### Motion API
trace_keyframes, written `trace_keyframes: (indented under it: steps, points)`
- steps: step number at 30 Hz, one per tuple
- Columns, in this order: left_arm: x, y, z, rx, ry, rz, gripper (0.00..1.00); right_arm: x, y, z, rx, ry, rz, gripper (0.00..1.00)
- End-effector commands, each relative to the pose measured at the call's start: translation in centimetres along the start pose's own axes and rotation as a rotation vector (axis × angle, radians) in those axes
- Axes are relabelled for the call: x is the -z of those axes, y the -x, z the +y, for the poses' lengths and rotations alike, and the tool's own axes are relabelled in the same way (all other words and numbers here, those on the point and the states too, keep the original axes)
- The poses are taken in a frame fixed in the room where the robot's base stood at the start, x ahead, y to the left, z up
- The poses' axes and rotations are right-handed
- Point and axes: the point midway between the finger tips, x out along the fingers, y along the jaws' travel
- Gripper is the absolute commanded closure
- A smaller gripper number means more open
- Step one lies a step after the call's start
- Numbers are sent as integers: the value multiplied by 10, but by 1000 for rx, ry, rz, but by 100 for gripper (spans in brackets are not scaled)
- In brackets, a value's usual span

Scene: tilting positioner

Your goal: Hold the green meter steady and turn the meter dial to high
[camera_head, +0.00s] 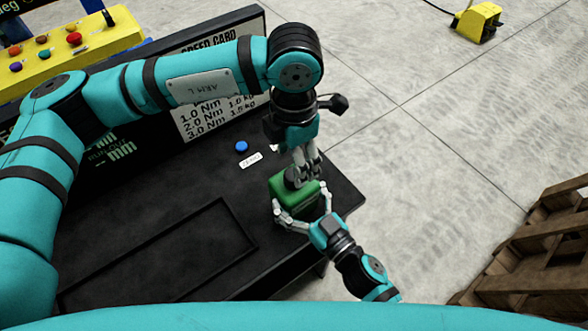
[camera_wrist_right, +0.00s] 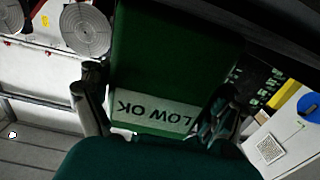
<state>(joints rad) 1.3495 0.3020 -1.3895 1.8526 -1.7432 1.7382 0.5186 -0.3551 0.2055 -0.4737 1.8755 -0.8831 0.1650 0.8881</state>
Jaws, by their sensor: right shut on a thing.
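The green meter (camera_head: 284,186) stands near the right edge of the dark table. My right gripper (camera_head: 301,200) comes from the front with a finger on each side of the meter and is shut on it. In the right wrist view the green body (camera_wrist_right: 170,60) lies between the fingers, with an upside-down label (camera_wrist_right: 155,113) reading "LOW OK". My left gripper (camera_head: 308,168) points down over the meter's top, its fingers at the dark dial (camera_head: 293,180). The fingers hide much of the dial, so its setting and whether they grip it cannot be told.
A blue button (camera_head: 241,146) and a small white label (camera_head: 250,160) are left of the meter. A speed card (camera_head: 205,118) stands behind, partly under my left arm. A yellow control box (camera_head: 70,50) is at upper left. A wooden pallet (camera_head: 530,250) stands right, beyond open floor.

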Motion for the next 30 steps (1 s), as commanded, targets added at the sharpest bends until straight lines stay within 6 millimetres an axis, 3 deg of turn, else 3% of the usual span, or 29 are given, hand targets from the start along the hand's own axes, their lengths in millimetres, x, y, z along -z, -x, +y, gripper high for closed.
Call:
trace_keyframes:
  steps: [3, 9, 20, 30]
  points:
    - [1, -22, 0, 2, 2, 2, 37, 0, 0, 0, 1, -1, -1, 61]
    - [0, -44, 0, 1, 1, 0, 37, 0, 0, 0, 1, -1, -1, 61]
    - [0, -49, 0, 0, 1, -2, 37, 0, 0, -1, 1, -2, -1, 61]
    - [0, -49, 0, 0, 1, -2, 80, 0, 0, -1, 1, -2, -1, 61]
